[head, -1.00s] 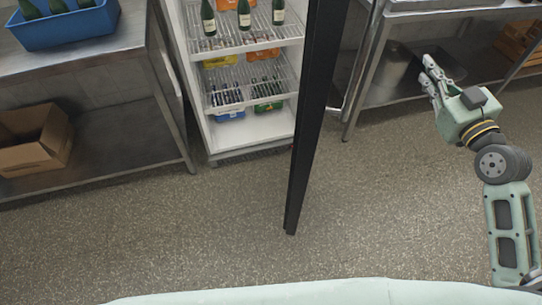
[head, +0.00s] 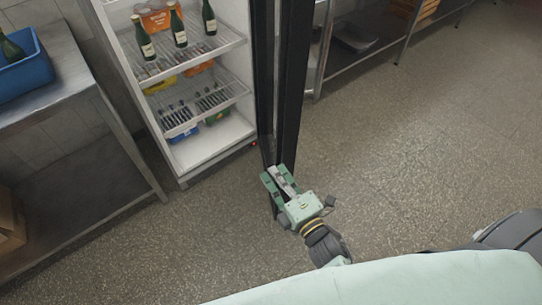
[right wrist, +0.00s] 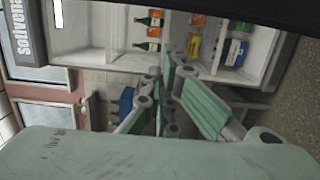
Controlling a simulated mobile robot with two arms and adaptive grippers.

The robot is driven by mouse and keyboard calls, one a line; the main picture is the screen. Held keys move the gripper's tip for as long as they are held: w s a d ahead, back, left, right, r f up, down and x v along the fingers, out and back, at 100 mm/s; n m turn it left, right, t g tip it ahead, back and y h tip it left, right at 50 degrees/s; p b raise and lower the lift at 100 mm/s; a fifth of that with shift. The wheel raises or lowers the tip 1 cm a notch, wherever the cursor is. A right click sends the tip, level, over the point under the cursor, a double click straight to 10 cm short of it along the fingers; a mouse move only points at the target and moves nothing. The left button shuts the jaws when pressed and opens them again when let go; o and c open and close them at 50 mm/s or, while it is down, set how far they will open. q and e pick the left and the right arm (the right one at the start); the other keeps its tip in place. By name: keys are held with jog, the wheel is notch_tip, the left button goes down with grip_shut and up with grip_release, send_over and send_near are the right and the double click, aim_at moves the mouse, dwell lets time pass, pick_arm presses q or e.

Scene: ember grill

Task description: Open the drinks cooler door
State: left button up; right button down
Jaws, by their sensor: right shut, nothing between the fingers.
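The drinks cooler (head: 190,165) stands open at the upper middle of the head view, with bottles and packs on its wire shelves. Its black-framed door (head: 292,90) is swung well out, seen nearly edge-on at the right of the interior. My right gripper (head: 277,175) is shut and empty at the lower end of the door frame. I cannot tell whether it touches the door. In the right wrist view the gripper fingers (right wrist: 172,95) point toward the open cooler (right wrist: 185,40), which appears sideways. My left gripper is not in view.
A steel table (head: 75,115) with a blue crate (head: 25,75) stands left of the cooler. A cardboard box (head: 10,222) sits at the left edge. A steel shelf unit (head: 375,50) is behind the door on the right. The floor at right is clear.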

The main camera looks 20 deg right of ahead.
jog(key=p+x, duration=0.1)
jog(key=x, duration=0.9)
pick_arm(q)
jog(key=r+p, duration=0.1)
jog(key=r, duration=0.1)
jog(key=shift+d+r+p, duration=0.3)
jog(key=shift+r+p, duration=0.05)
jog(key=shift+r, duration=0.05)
pick_arm(e)
jog(key=d, duration=0.4)
jog(key=shift+s+d, duration=0.3)
jog(key=shift+d, duration=0.1)
